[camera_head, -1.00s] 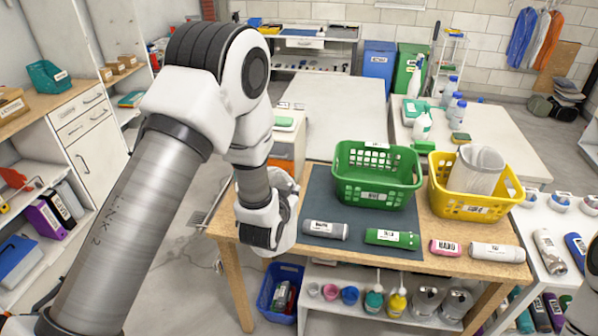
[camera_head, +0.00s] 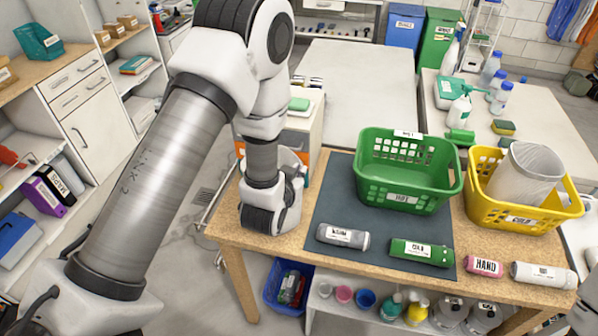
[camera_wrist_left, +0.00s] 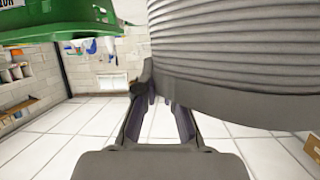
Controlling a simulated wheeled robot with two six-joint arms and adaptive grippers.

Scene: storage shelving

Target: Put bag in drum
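I cannot make out for certain which thing is the bag or the drum. A pale, ribbed, bag-like cylinder (camera_head: 524,172) stands in the yellow basket (camera_head: 515,216). In the left wrist view a large grey ribbed cylinder (camera_wrist_left: 235,50) fills the upper right, very close; I cannot tell what it is. My left gripper hangs at the wooden table's left end, left of the green basket (camera_head: 405,198), its fingertips hidden in the head view. In the wrist view its two dark fingers (camera_wrist_left: 160,105) stand apart with bare floor between them. My right gripper is out of view.
A grey-labelled roll (camera_head: 343,237), a green roll (camera_head: 422,252), a pink roll (camera_head: 484,266) and a white roll (camera_head: 544,275) lie along the table's front. A blue bin (camera_head: 289,286) stands below. White shelving is at left; floor is free between.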

